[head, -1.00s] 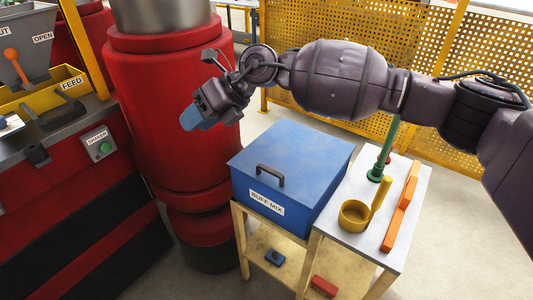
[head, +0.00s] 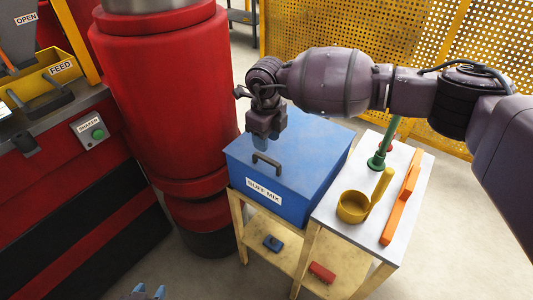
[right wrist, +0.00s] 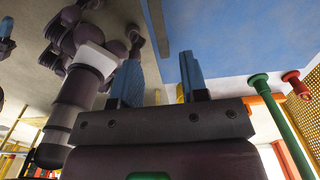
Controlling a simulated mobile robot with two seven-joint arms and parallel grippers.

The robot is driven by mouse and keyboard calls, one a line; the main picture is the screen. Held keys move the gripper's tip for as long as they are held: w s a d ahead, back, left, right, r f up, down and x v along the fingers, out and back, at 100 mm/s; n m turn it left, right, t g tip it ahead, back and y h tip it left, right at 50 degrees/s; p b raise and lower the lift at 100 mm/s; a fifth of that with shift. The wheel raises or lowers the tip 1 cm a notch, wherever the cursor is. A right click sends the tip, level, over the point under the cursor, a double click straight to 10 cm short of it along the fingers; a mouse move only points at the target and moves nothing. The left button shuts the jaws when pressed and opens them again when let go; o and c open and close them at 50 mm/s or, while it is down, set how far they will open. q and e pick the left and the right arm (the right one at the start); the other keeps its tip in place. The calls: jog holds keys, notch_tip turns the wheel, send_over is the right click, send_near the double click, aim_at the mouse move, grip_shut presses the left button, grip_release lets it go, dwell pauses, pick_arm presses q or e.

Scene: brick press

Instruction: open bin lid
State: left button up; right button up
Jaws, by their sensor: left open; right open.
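The blue bin (head: 310,200) labelled BUFF MIX stands on a wooden cart with its flat blue lid (head: 315,150) shut. A dark handle (head: 268,161) sits near the front of the lid. My right gripper (head: 262,143) points down over the lid just behind the handle, open with nothing held. In the right wrist view its two blue fingers (right wrist: 162,80) are apart, with the blue lid (right wrist: 240,40) beyond them. I cannot tell whether the fingertips touch the lid. My left gripper (head: 148,291) shows only its blue fingertips at the bottom edge, open and empty.
A white-topped surface right of the bin holds a yellow scoop (head: 354,206), an orange bar (head: 401,205) and a green post (head: 378,160). A red column (head: 165,90) stands close left of the bin. A yellow perforated fence (head: 370,30) is behind.

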aim_at(266, 158)
notch_tip(266, 158, down, 6)
jog(key=shift+r, duration=0.1)
dwell(0.4)
grip_shut()
